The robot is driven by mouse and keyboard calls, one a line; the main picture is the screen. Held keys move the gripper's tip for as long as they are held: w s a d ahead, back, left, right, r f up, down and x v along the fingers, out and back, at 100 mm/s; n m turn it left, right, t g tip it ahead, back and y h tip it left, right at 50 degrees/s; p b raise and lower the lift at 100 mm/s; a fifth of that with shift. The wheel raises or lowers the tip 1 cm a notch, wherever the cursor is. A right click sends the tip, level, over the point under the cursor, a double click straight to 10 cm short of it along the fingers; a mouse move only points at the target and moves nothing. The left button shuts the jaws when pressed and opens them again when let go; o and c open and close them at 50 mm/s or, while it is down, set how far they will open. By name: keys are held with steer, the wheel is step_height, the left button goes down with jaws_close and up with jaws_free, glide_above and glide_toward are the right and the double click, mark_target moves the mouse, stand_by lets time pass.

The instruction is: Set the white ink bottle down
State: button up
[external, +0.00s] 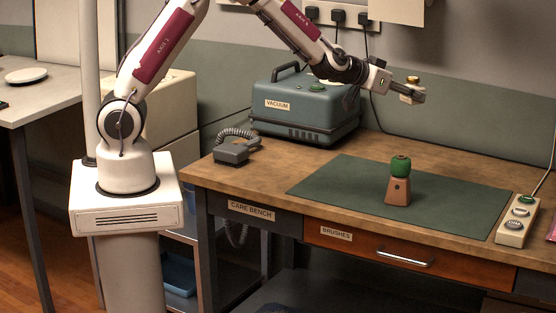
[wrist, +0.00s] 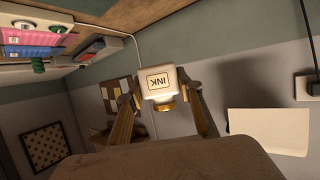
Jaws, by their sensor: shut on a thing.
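The white ink bottle (wrist: 158,81) is between the two fingers of my gripper (wrist: 161,94) in the wrist view. It has a black-framed INK label and a gold cap, and the label reads upside down there. In the external view my gripper (external: 414,93) is shut on it, up in the air above the back of the bench, well clear of the top. Only a small pale and gold part of the bottle shows at the fingers there; the rest is hidden.
A green mat (external: 335,181) lies on the wooden bench, with a brown stand topped by a green knob (external: 400,166) on it. A vacuum unit (external: 306,106) and a grey corded device (external: 236,149) stand left; a switch box (external: 518,220) is right. The mat has bare room around the stand.

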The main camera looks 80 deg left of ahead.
steer(key=shift+w+d+f+n+y, duration=0.1)
steer(key=shift+w+d+n+y, duration=0.15)
steer(key=shift+w, duration=0.4)
steer(key=shift+w+d+f+n+y, duration=0.1)
steer(key=shift+w+n+y, duration=0.2)
steer(key=shift+w, duration=0.3)
steer(key=shift+w+d+f+n+g+y, duration=0.15)
steer(key=shift+w+d+n+g+y, duration=0.15)
steer(key=shift+w, duration=0.25)
steer(key=d+f+n+g+y, duration=0.3)
steer(key=d+f, duration=0.6)
steer(key=f, duration=0.3)
steer(key=shift+w+d+n+y, duration=0.3)
steer(key=shift+d+n+y, duration=0.05)
steer(key=shift+n+y, duration=0.3)
steer(key=shift+f, duration=0.1)
steer(key=shift+f, duration=3.15)
